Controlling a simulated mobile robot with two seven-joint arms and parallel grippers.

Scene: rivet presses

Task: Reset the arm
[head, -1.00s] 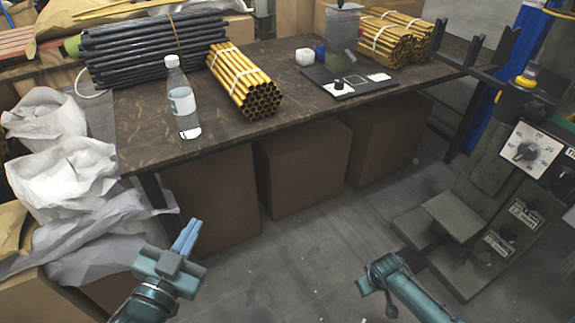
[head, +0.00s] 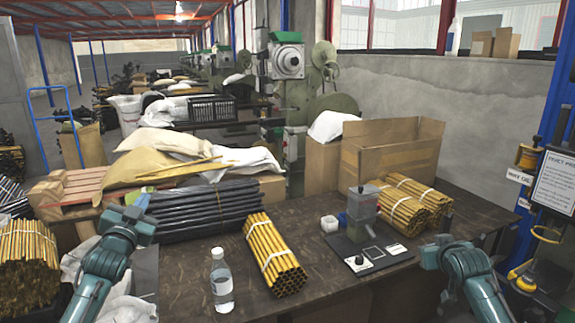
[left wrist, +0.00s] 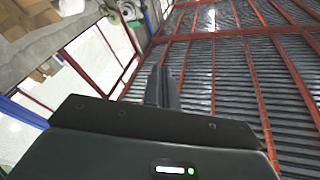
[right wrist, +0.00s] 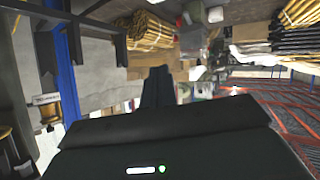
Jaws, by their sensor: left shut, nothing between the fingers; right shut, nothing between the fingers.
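My left arm is raised at the left of the head view, and its gripper (head: 138,203) points up and away from me, above the table level. In the left wrist view its two dark fingers (left wrist: 162,86) are together with nothing between them, pointing toward the roof beams. My right arm is at the lower right of the head view, with its gripper (head: 443,241) near the table's right part. In the right wrist view its fingers (right wrist: 157,86) are together and empty. Neither gripper touches any object that I can see.
The dark table (head: 340,293) holds a clear bottle (head: 221,282), a yellow tube bundle (head: 273,255), black tubes (head: 205,208), a small press (head: 362,207), a white cup (head: 329,224) and a cardboard box (head: 392,155). A blue post (head: 548,130) stands at the right.

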